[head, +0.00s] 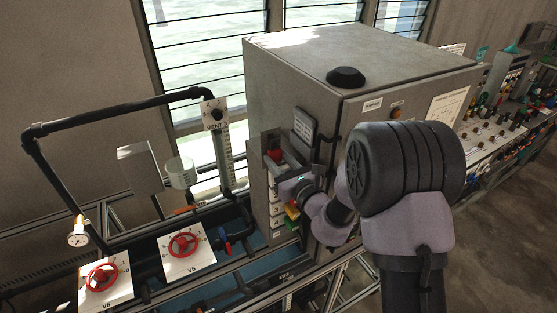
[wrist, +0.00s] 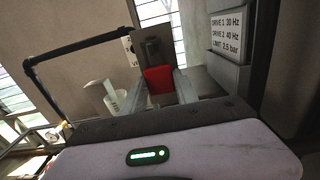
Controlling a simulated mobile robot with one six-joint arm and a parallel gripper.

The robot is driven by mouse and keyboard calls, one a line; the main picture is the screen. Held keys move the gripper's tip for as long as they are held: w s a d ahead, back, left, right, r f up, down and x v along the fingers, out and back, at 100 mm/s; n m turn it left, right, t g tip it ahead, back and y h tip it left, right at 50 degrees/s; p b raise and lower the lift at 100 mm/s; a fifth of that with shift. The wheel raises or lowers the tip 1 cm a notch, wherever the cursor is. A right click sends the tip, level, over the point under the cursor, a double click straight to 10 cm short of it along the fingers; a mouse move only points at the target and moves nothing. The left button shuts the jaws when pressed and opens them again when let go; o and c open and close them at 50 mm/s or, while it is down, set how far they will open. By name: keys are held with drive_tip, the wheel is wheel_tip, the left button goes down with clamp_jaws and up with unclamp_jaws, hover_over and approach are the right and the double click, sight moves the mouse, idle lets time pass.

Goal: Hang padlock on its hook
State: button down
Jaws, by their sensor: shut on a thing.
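The red padlock (head: 275,153) is held at the left side of the grey cabinet. In the wrist view the red padlock (wrist: 159,80) sits between the two fingers of my gripper (wrist: 160,88), which is shut on it. My gripper (head: 276,162) reaches in from the right in the head view. A grey-brown plate (wrist: 152,46) stands just behind and above the padlock; a small dark feature on it may be the hook. The shackle is not clear, and I cannot tell whether padlock and plate touch.
The grey cabinet (head: 310,65) stands close beside my arm. A label board (wrist: 228,36) is right of the gripper. Yellow and green pieces (head: 291,212) sit below it. Black piping (head: 120,112) and red valve wheels (head: 183,244) are at left.

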idle(0.4)
drive_tip(key=c, duration=0.9)
unclamp_jaws()
drive_tip(key=shift+o, duration=0.2)
drive_tip(key=shift+f, duration=0.1)
drive_tip(key=b+v, duration=0.2)
drive_tip(key=v, duration=0.5)
drive_tip(key=shift+b, duration=0.3)
